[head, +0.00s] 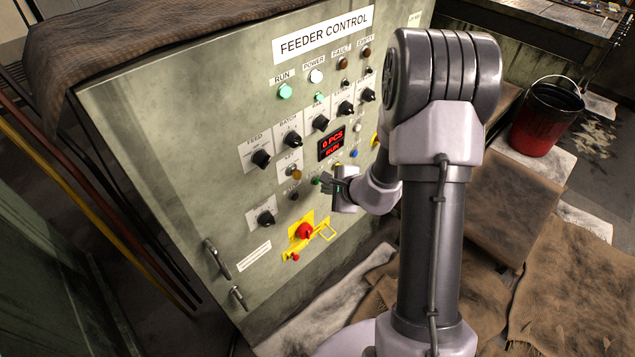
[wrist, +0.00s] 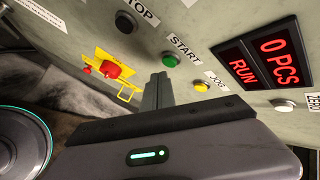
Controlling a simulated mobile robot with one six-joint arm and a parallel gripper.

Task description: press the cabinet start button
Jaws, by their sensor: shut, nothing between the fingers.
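The green start button (wrist: 171,60), under a START label, sits on the cabinet face in the wrist view. It also shows in the head view (head: 316,181), close to the fingertips. My gripper (head: 329,184) is shut and empty, pointing at the cabinet. In the wrist view the shut fingertips of my gripper (wrist: 158,88) appear just below the button. A small gap seems to separate them, but I cannot tell for certain whether they touch. The cabinet (head: 180,140) is titled FEEDER CONTROL. Its display (wrist: 258,60) reads 0 PCS and RUN.
Near the start button are a black stop button (wrist: 126,22), a yellow jog button (wrist: 202,87) and a red emergency stop (wrist: 116,69) on a yellow plate. Several black knobs sit higher up. A red bucket (head: 545,120) stands on the floor at right.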

